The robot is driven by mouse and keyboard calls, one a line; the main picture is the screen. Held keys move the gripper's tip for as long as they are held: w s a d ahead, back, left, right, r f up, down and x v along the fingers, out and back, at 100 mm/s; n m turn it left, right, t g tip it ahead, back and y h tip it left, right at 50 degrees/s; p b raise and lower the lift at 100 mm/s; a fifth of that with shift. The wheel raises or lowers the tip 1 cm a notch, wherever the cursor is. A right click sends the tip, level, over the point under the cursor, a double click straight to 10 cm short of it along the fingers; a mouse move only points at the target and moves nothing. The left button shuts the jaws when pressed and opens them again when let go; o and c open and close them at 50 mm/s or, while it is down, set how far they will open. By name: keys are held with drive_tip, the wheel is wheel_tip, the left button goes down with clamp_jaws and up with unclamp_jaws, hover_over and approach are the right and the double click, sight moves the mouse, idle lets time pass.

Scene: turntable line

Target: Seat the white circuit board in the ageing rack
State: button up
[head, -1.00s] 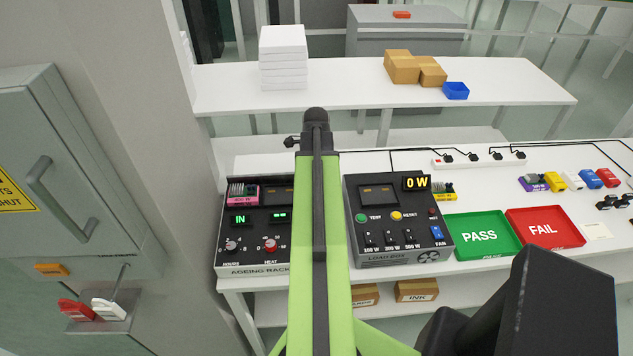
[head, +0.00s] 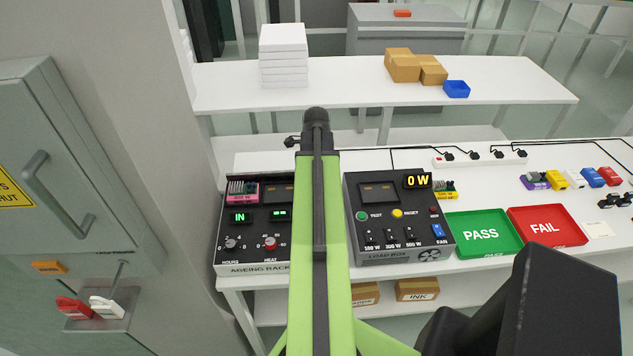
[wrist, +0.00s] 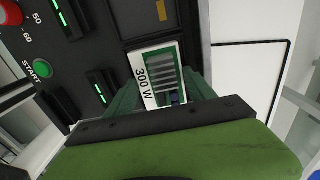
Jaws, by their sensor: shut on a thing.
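The white circuit board (wrist: 153,76), marked 300 W, is held between the green fingers of my gripper (wrist: 162,88) in the wrist view. The gripper is shut on it. The ageing rack (head: 228,256) stands at the left end of the bench, and its dark panel (wrist: 112,52) shows beside and beyond the board in the wrist view. The board is over or at the rack's slot area; I cannot tell whether it touches. A pink board (head: 243,193) sits in the rack's left bay. In the head view my arm hides the gripper, the white board and part of the rack.
The load box (head: 400,235), reading 0 W, stands close right of the rack. A yellow board (head: 446,189) lies beyond it. The green PASS tray (head: 484,250) and red FAIL tray (head: 560,240) are further right. A grey cabinet (head: 95,150) stands on the left.

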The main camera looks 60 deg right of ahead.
drive_tip(key=shift+f, duration=0.1)
idle(0.3)
drive_tip(key=o, duration=1.7)
wheel_tip(320, 180, up, 18)
drive_tip(key=p, duration=1.7)
drive_tip(key=shift+f, duration=0.25)
